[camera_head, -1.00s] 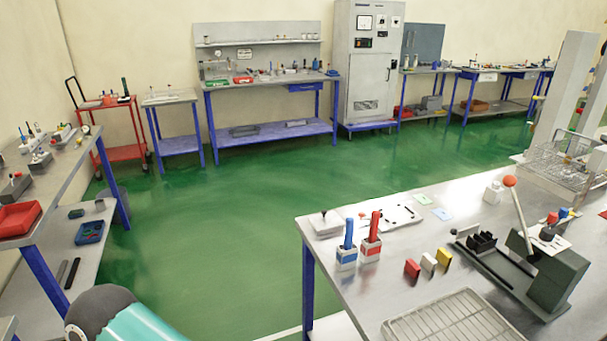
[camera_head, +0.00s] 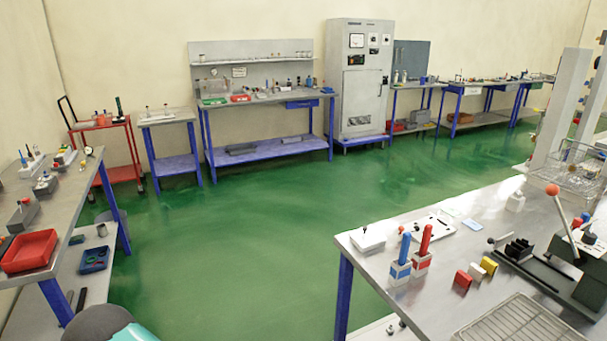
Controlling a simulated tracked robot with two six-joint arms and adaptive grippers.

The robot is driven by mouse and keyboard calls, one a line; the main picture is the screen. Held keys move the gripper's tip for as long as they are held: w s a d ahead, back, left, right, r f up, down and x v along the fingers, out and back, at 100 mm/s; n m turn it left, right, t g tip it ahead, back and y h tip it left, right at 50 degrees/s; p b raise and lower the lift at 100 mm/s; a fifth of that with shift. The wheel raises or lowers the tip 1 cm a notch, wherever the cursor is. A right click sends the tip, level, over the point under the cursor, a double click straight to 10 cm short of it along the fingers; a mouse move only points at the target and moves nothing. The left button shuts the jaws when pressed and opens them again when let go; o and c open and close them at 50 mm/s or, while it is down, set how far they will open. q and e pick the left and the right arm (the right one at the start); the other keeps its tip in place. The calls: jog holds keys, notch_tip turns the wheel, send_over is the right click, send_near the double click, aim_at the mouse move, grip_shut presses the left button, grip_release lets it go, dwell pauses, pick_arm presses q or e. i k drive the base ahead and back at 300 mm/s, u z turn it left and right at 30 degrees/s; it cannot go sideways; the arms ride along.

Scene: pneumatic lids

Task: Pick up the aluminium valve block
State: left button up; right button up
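Several small grey blocks with knobs stand on the left bench. One is a light grey block (camera_head: 46,183) with a dark knob, and a darker grey block (camera_head: 23,213) is nearer. Another block (camera_head: 64,158) stands farther back. They are too small for me to tell which one is the aluminium valve block. Neither of my grippers is in view. A dark rounded part with a teal section, probably part of my arm, shows at the bottom left edge.
A red tray (camera_head: 28,251) sits on the left bench, with a blue tray (camera_head: 94,259) on its lower shelf. The right bench (camera_head: 392,306) holds blue and red handled tools, coloured blocks and a lever press. Open green floor (camera_head: 240,240) lies between the benches.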

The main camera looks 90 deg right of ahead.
aim_at(515, 204)
jog(key=u, duration=0.65)
jog(key=i, duration=0.2)
jog(key=z, duration=2.8)
jog(key=i, duration=4.95)
jog(key=z, duration=0.75)
